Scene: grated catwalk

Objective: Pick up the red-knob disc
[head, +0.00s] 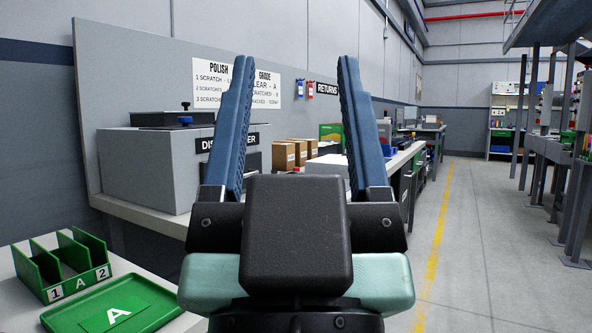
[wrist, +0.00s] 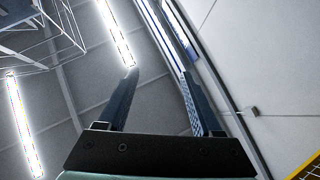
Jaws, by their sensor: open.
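I see no red-knob disc in either view. My gripper (head: 293,62) is raised in front of the head camera with its two blue fingers wide apart and nothing between them. In the wrist view my gripper (wrist: 160,74) also shows open and empty, pointing toward the ceiling lights and roof beams. A grey box (head: 150,172) with a partly hidden black label stands on the bench behind my left finger. On top of it are a blue knob (head: 185,121) and a black knob (head: 185,105).
A green tray (head: 150,315) marked A and a green slotted rack (head: 98,274) marked 1, A, 2 sit on a table at lower left. Small brown boxes (head: 284,155) stand on the long bench. The floor (head: 480,240) at right is clear, with a yellow line.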

